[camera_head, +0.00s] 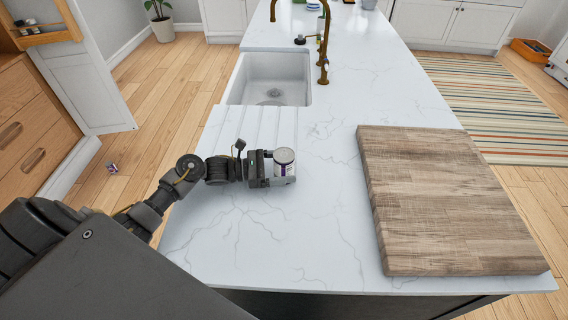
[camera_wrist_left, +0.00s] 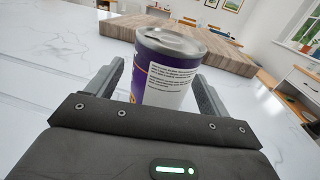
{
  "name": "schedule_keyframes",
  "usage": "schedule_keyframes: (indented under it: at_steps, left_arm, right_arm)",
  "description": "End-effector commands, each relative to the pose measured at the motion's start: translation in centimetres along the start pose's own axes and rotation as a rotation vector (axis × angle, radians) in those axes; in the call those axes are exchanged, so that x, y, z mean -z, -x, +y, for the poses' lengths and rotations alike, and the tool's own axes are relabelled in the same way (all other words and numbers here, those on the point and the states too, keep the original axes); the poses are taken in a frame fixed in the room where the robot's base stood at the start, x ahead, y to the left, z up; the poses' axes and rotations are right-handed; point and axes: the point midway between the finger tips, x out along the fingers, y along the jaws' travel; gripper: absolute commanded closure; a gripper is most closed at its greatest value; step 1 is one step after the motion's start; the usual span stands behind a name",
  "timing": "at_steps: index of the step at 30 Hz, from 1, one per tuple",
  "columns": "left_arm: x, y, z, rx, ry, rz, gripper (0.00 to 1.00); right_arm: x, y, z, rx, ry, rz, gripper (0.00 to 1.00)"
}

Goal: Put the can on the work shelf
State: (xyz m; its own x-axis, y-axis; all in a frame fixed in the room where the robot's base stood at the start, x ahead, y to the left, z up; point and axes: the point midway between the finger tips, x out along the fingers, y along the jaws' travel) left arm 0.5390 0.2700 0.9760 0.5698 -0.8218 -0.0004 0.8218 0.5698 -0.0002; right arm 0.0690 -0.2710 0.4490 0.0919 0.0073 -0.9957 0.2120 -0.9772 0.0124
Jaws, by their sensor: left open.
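A purple and white can (camera_head: 284,163) stands upright on the white marble counter (camera_head: 330,215). My left gripper (camera_head: 277,168) is open at counter height, with its fingers on either side of the can. In the left wrist view the can (camera_wrist_left: 168,72) stands between the two spread fingers, with a gap visible beside each. A wooden rack (camera_head: 48,37) is fixed on the open white door at the upper left; I cannot tell whether it is the work shelf. My right gripper is not in view.
A thick wooden board (camera_head: 440,200) lies on the counter to the right. A white sink (camera_head: 271,80) with brass taps (camera_head: 323,60) is behind the can. A small object (camera_head: 112,168) lies on the floor at left, near wooden drawers (camera_head: 28,135).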

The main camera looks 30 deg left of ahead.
Motion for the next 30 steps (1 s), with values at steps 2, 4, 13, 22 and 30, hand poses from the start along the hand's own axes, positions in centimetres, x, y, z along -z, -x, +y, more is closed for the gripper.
schedule_keyframes:
  at_steps: [2,4,13,22,30]
  left_arm:
    - [0.1,0.0,0.0,0.0,0.0,0.0,0.2]
    - [0.1,0.0,0.0,0.0,0.0,0.0,0.24]
    - [0.0,0.1,0.0,-0.001,0.0,0.0,0.63]
    - [-0.1,0.1,0.1,-0.001,-0.002,-0.002,0.81]
    - [-1.0,0.1,0.1,0.0,-0.006,-0.001,0.81]
  right_arm:
    - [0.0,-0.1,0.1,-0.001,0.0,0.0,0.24]
    - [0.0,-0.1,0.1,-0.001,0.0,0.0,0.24]
    - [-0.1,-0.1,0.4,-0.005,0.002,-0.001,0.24]
    - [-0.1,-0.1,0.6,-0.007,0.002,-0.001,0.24]
    - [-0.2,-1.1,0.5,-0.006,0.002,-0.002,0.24]
